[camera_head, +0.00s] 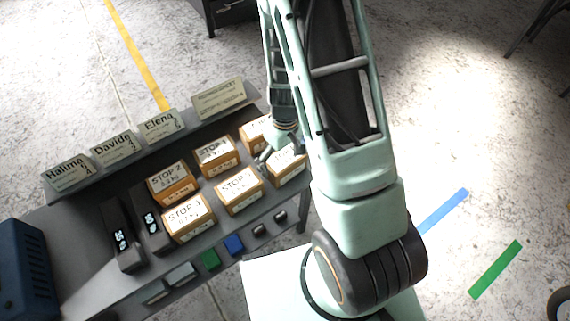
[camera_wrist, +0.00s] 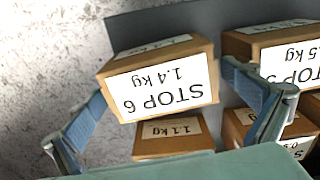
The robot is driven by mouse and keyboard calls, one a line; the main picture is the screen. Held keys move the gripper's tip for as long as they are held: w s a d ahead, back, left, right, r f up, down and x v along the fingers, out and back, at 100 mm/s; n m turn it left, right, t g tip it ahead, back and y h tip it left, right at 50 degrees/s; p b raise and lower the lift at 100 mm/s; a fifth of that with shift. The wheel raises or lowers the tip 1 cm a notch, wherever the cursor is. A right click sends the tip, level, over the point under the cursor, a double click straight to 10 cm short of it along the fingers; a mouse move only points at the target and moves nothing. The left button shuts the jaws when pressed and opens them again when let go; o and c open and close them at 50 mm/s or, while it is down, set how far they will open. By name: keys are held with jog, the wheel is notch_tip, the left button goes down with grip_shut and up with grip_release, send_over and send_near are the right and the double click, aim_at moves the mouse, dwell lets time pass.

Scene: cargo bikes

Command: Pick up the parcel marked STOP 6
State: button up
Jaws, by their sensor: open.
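The parcel marked STOP 6 (camera_wrist: 160,90) is a brown box with a white label that also reads 1.4 kg, upside down in the wrist view. In the head view it appears to be the box at the right end of the front row (camera_head: 290,177), partly covered by my gripper. My gripper (camera_head: 278,152) is open and empty, just above that box. In the wrist view its left finger lies beside the box's left side and its right finger reaches to the gap on its right. I cannot tell whether they touch it.
A STOP 5 parcel (camera_wrist: 290,62) stands close on the right in the wrist view. A 1.1 kg parcel (camera_wrist: 172,138) stands just behind STOP 6. Several other parcels share the grey bench (camera_head: 80,240). Name signs (camera_head: 115,147) line its back edge. Two dark devices (camera_head: 122,235) stand left.

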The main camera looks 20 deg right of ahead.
jog(key=c, duration=2)
jog(key=shift+r, duration=0.15)
